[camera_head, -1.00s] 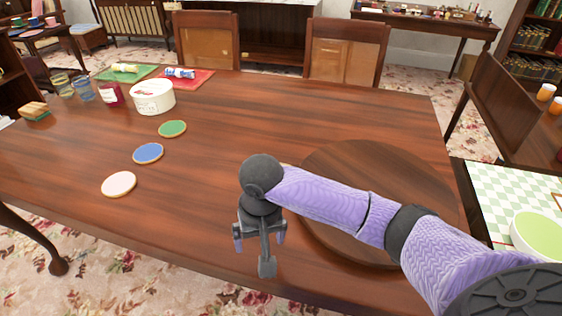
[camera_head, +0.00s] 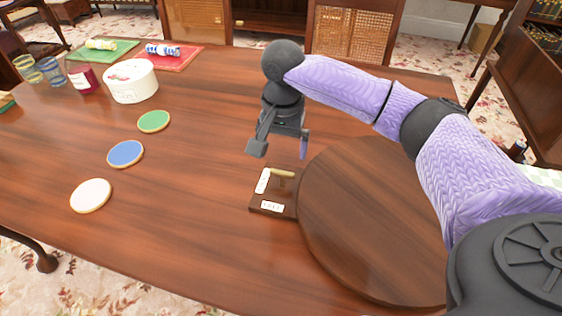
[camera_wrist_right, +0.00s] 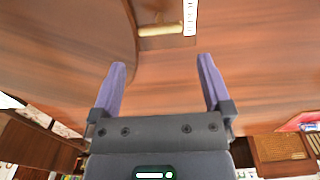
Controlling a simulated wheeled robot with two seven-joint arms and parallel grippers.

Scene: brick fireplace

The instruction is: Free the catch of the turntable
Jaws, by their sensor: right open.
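The round brown wooden turntable (camera_head: 385,235) lies on the right part of the table. At its left edge is a small wooden catch block (camera_head: 289,206) with a brass lever (camera_head: 283,173) and two white labels; their text is too small to read. My right gripper (camera_head: 284,143) is open and empty, above the table just beyond the catch. In the right wrist view its two purple fingers (camera_wrist_right: 162,66) are spread apart. The brass lever (camera_wrist_right: 161,29) shows ahead of them, apart from both, beside the turntable's edge (camera_wrist_right: 110,45). My left gripper is not in view.
The table between discs and catch is clear.

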